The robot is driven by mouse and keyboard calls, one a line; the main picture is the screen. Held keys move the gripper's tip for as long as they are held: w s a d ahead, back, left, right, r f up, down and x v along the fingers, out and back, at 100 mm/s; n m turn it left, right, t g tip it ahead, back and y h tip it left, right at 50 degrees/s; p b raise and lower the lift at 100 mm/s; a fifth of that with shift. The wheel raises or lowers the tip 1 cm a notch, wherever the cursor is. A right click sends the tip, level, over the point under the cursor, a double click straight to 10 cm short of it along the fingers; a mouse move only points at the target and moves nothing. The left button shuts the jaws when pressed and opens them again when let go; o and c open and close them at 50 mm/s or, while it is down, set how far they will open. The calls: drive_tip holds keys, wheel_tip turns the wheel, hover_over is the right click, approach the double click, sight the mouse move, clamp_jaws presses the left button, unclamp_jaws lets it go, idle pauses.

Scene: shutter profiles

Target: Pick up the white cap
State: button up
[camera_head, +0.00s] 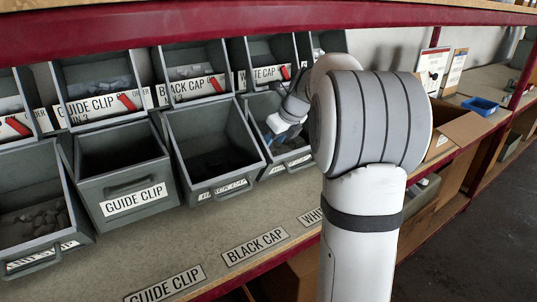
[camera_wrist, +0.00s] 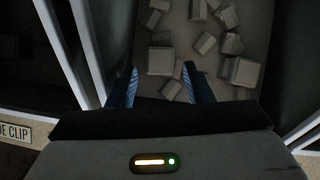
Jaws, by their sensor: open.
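In the wrist view several pale, blocky white caps (camera_wrist: 242,71) lie scattered on the floor of a dark bin. One cap (camera_wrist: 161,60) lies in line with the gap between the fingertips, and another (camera_wrist: 171,89) shows between the fingers. My gripper (camera_wrist: 160,67) is open, its two blue fingers apart and pointing into the bin; I cannot tell whether they touch a cap. In the head view my gripper (camera_head: 277,130) reaches into the lower bin (camera_head: 290,162) at the right of the row. My arm hides part of that bin, and its caps cannot be made out there.
A grey bin (camera_head: 249,178) stands beside it on the left, then the GUIDE CLIP bin (camera_head: 133,199). An upper row of bins (camera_head: 197,87) is close above. A red shelf edge (camera_head: 130,28) runs overhead. A cardboard box (camera_head: 460,128) stands to the right.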

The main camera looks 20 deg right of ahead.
sight(269, 149)
drive_tip(key=x, duration=0.3)
drive_tip(key=shift+w+f+b, duration=0.1)
drive_tip(key=shift+f+b, duration=0.2)
drive_tip(key=shift+b, duration=0.1)
drive_tip(key=shift+r, duration=0.1)
drive_tip(key=shift+c, duration=0.6)
drive_tip(key=c, duration=0.7)
